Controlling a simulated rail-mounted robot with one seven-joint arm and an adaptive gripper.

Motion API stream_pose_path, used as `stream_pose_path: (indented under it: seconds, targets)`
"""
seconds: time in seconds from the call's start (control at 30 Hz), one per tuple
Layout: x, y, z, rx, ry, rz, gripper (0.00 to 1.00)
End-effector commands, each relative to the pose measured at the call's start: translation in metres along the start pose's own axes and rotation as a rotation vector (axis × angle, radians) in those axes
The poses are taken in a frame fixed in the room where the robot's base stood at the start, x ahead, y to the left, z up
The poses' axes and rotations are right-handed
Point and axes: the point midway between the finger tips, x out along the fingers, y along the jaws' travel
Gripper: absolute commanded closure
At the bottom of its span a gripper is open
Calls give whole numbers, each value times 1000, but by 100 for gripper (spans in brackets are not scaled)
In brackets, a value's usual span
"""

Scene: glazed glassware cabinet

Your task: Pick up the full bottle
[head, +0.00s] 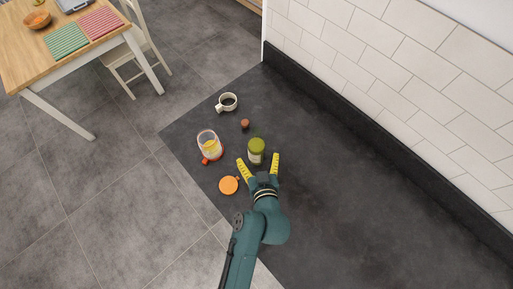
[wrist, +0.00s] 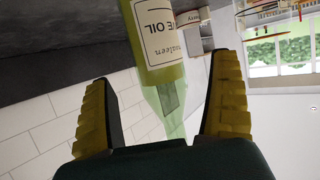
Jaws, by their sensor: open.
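A bottle (head: 256,151) with a green top stands on the dark counter in the head view. In the wrist view the bottle (wrist: 160,45) has a pale label reading "OIL" and yellow-green contents, with a paler, clear neck. My gripper (head: 258,158) is open, its two yellow fingers either side of the near side of the bottle. In the wrist view my gripper (wrist: 163,72) shows the bottle between and beyond the fingers, with a gap to each finger. I cannot tell whether any part touches.
A small brown object (head: 245,124) and a white mug (head: 227,103) lie beyond. A tiled wall (head: 420,75) runs along the right. The counter right of the bottle is clear.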

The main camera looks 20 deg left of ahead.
Motion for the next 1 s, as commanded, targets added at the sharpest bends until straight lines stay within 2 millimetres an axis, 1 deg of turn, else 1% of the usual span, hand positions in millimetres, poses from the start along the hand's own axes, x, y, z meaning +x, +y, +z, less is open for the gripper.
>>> stream_pose_path:
  seconds: [0.2, 0.3, 0.4, 0.57, 0.67, 0.7, 0.77, 0.8, 0.93, 0.97, 1.0]
  targets:
    - [34, 3, -11, -2, 0, -1, 8]
    - [48, 3, -7, -1, -3, -2, 8]
    - [53, 3, -7, -1, -2, 0, 8]
    - [52, 3, -7, -1, -1, 0, 8]
    - [52, 3, -7, -1, -1, 0, 24]
    - [52, 3, -7, -1, -1, 0, 32]
    - [52, 3, -7, -1, -1, 0, 43]
    - [52, 3, -7, -1, -1, 0, 51]
    - [52, 3, -7, 0, -1, 0, 76]
    - [52, 3, -7, 0, -1, 0, 81]
    - [52, 4, -11, -2, 5, 2, 81]
